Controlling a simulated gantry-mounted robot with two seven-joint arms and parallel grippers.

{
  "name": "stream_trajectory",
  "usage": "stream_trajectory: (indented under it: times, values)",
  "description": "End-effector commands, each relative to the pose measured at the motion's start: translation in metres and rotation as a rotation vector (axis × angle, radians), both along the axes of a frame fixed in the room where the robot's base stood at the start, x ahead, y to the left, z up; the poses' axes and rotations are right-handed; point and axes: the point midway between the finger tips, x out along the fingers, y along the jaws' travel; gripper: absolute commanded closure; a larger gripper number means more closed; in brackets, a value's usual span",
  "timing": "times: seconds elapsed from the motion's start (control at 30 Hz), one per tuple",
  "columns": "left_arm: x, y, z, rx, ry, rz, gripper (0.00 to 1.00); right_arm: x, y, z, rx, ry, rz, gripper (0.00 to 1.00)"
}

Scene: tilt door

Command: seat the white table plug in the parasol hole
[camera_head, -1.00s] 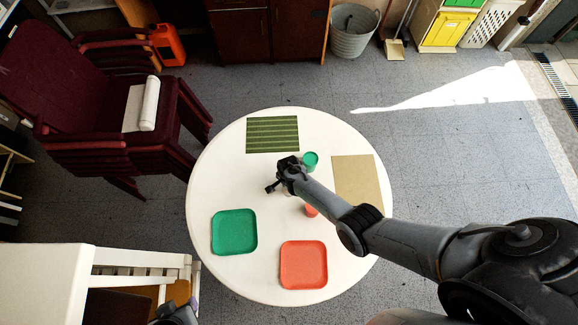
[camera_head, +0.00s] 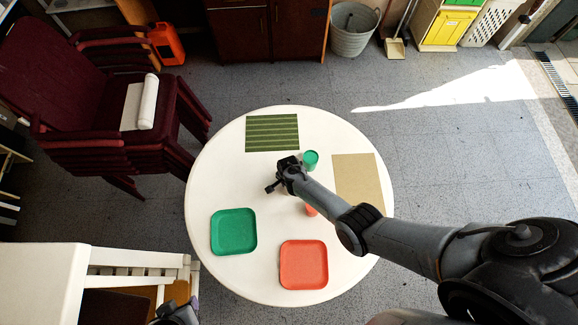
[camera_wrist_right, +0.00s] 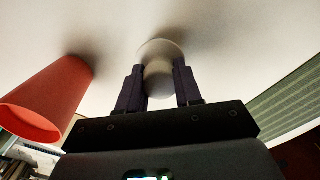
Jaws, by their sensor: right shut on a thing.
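The white table plug (camera_wrist_right: 158,82) is between the two fingers of my right gripper (camera_wrist_right: 159,86) in the right wrist view. The gripper is shut on its knob. A wider pale round part shows beyond the knob, close to the white tabletop; I cannot tell whether it touches. In the head view my right gripper (camera_head: 276,184) is low over the middle of the round white table (camera_head: 225,183) and hides the plug. The parasol hole is not visible. A dark part of my left arm's end (camera_head: 178,313) shows at the bottom edge, its fingers unclear.
A red cup (camera_wrist_right: 45,98) stands close beside the gripper; a green cup (camera_head: 310,161) stands just behind it. A green plate (camera_head: 233,232), a red plate (camera_head: 303,265), a striped mat (camera_head: 272,133) and a tan mat (camera_head: 358,180) lie around. Stacked chairs (camera_head: 90,150) stand left.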

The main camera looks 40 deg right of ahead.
Motion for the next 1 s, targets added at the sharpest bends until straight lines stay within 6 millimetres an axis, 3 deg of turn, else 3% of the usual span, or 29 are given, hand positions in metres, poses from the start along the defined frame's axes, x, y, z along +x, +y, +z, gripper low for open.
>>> stream_trajectory:
  times: [0.83,0.87,1.0]
  values:
    - [0.0,0.002,-0.021,0.008,0.0,-0.006,0.57,0.001,0.0,-0.022,0.0,-0.001,0.0,0.96]
    - [0.0,0.002,-0.02,0.007,0.0,-0.005,0.57,0.001,0.0,-0.021,0.0,-0.001,0.0,0.64]
    - [0.0,0.0,-0.02,0.001,0.001,-0.001,0.57,0.0,0.0,-0.02,0.0,-0.001,0.0,0.43]
